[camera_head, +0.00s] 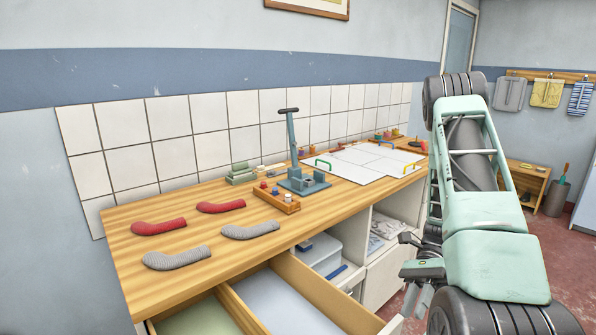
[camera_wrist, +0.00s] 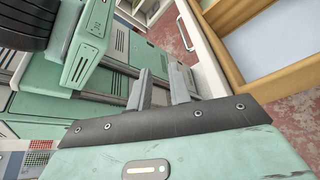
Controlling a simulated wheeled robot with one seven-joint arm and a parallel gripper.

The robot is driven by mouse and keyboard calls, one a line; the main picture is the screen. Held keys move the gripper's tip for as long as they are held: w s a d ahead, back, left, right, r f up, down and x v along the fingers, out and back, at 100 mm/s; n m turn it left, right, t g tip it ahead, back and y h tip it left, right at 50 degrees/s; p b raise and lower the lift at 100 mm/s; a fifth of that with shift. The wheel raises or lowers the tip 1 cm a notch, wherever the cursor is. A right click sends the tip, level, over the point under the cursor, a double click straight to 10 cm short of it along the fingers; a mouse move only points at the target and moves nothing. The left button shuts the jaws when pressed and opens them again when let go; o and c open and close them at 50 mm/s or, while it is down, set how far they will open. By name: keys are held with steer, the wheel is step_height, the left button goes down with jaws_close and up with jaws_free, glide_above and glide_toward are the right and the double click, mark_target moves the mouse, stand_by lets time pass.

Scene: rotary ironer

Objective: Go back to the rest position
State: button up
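My gripper (camera_head: 417,299) hangs low in front of the bench's right part in the head view, beside the open shelves. In the wrist view, the two grey fingers of my gripper (camera_wrist: 160,88) stand apart with a gap between them. Nothing is held between them. My arm fills the right side of the head view, folded in pale green links. The wooden bench (camera_head: 130,240) is to the left of my arm, and the gripper is apart from the things on its top.
Red and grey sleeve-shaped pieces (camera_head: 160,227) lie on the bench top. A blue lever press (camera_head: 303,183), a wooden tray (camera_head: 277,200) and a white board (camera_head: 366,160) stand behind. An open drawer (camera_head: 285,300) juts out at the front. Red floor shows at right.

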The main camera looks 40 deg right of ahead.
steer(key=w+a+r+n+g+h+b, duration=0.1)
steer(key=w+a+r+n+g+h, duration=0.1)
steer(key=w+a+n+h, duration=0.45)
steer(key=w+a+r+n+g+h+b, duration=0.1)
steer(key=w+a+r+n+h, duration=0.15)
steer(key=a+n, duration=0.75)
steer(key=s+a+r+n+t+h, duration=0.2)
steer(key=s+a+n+t, duration=0.1)
steer(key=a+n, duration=0.4)
steer(key=s+a+r+n+t+h+b, duration=0.1)
steer(key=s+a+n, duration=0.4)
steer(key=a, duration=0.7)
steer(key=shift+a+r+n+t+h+b, duration=0.2)
steer(key=shift+r+n+t+h+b, duration=0.3)
steer(key=shift+n+t, duration=0.6)
